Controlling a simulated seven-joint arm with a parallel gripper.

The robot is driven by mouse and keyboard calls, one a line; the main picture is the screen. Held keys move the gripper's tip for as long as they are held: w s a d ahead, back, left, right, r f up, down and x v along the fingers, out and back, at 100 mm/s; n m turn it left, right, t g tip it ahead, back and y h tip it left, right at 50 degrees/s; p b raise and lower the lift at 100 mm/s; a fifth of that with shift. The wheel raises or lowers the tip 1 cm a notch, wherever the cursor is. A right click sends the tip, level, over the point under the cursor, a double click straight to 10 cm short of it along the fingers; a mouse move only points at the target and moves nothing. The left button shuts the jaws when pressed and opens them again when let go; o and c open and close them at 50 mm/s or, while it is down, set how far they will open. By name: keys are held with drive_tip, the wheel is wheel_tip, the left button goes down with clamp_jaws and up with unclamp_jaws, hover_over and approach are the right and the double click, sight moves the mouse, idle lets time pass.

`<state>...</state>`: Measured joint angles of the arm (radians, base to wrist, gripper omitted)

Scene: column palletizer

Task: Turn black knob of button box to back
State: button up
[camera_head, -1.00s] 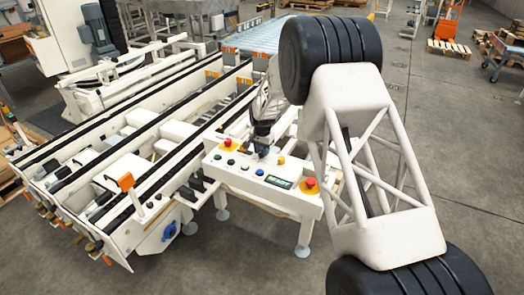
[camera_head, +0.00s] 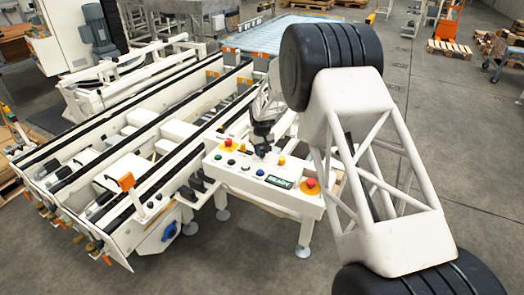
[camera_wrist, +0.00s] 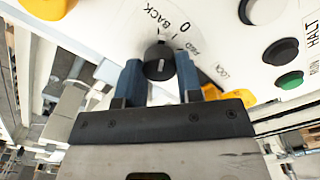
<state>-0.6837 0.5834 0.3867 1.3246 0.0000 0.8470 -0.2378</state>
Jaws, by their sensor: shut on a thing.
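The white button box (camera_head: 232,178) stands on legs in front of the conveyor in the head view. In the wrist view its black knob (camera_wrist: 158,62) sits between the two blue fingers of my gripper (camera_wrist: 159,78), which is shut on it. The panel (camera_wrist: 120,45) carries the labels BACK, 0 and FWD around the knob, and LOCK to the right. The knob's narrow end appears to point toward the mark below BACK. In the head view my gripper (camera_head: 263,150) hides the knob.
The box also carries red stop buttons (camera_head: 310,183) on yellow bases, a yellow button (camera_head: 282,160) and a lit READY display (camera_head: 280,182). A green button (camera_wrist: 289,81) and a black button (camera_wrist: 281,52) lie right of the knob. Conveyor rails run behind.

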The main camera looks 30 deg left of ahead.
sight(262, 151)
drive_tip(key=shift+n, duration=1.1)
drive_tip(key=o, duration=0.9)
drive_tip(key=shift+o, duration=0.2)
drive_tip(key=shift+r, duration=0.1)
drive_tip(key=shift+r, duration=3.8)
